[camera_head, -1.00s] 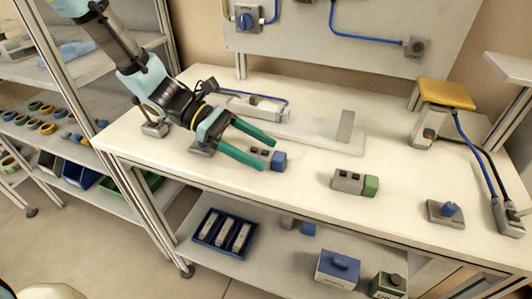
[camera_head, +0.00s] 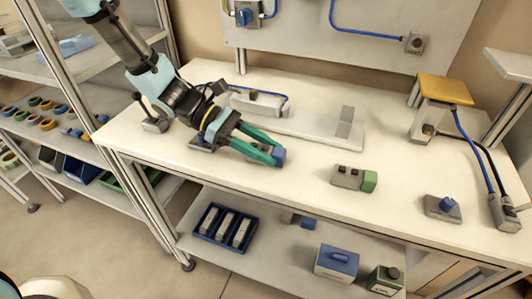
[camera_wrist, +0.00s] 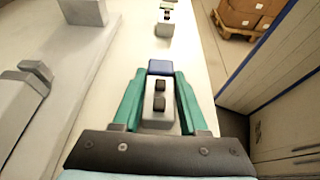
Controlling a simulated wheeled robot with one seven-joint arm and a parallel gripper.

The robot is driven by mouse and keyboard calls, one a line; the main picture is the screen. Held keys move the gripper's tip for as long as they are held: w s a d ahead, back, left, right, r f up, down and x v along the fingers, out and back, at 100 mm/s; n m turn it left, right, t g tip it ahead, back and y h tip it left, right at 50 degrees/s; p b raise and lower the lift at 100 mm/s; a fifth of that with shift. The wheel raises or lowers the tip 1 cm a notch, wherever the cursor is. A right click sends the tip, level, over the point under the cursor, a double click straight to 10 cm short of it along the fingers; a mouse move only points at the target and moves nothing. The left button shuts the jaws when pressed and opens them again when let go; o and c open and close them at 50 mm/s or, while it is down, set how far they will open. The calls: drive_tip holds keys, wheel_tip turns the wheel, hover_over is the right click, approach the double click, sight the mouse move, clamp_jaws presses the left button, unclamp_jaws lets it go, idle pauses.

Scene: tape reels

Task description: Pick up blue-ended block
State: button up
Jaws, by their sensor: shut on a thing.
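The blue-ended block (camera_wrist: 159,108) is grey with two dark bumps on top and a blue end. In the wrist view it lies lengthwise between the green fingers of my gripper (camera_wrist: 160,92), with its blue end at the fingertips.
A green-ended block (camera_head: 354,178) lies to the right on the white table (camera_head: 300,190). A grey fixture (camera_head: 320,130) stands behind my gripper. A blue-knobbed grey box (camera_head: 443,208) sits at the right. A blue bin (camera_head: 224,231) is on the shelf below.

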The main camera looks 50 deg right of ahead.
clamp_jaws()
